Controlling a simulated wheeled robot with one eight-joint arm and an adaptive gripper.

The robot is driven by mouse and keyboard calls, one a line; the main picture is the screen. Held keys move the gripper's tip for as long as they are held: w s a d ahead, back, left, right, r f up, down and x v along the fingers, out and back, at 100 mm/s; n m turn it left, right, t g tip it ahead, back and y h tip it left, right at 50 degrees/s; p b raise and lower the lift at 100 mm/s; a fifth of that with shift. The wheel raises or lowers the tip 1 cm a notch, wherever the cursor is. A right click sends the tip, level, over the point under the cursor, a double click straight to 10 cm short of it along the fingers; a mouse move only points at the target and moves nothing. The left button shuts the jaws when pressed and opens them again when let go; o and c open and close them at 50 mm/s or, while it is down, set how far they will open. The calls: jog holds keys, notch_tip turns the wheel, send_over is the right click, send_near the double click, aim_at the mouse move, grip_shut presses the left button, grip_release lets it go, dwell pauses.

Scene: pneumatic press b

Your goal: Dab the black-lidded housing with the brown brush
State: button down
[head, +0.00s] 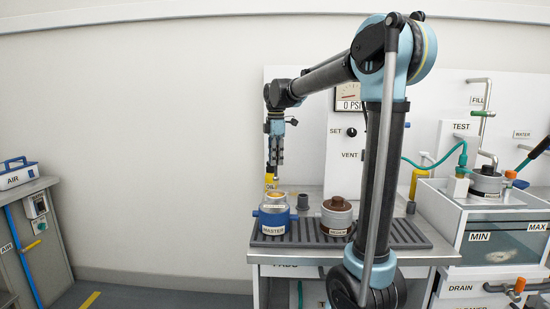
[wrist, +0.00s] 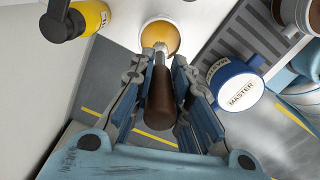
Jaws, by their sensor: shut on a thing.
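My gripper (head: 275,160) points down behind the blue MASTER housing in the head view. In the wrist view my gripper (wrist: 157,85) is shut on the brown brush (wrist: 160,95), holding its brown handle between the fingers. The brush's pale tip is at a round pot (wrist: 168,28) with amber contents; whether it touches them I cannot tell. A grey housing with a dark lid (head: 487,184) sits at the tank on the right in the head view, partly behind the tank's rim, well away from my gripper.
The blue MASTER housing (head: 273,222) and a brown-topped grey housing (head: 337,217) stand on a ribbed mat (head: 400,236). A yellow bottle (wrist: 90,15) is close by the pot. A green hose (head: 430,162) runs toward the tank (head: 476,214).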

aim_at(276, 177)
jog(key=shift+f, duration=2.4)
jog(key=shift+f, duration=0.5)
dwell(0.4)
jog(key=shift+r, duration=0.1)
jog(key=shift+r, duration=3.45)
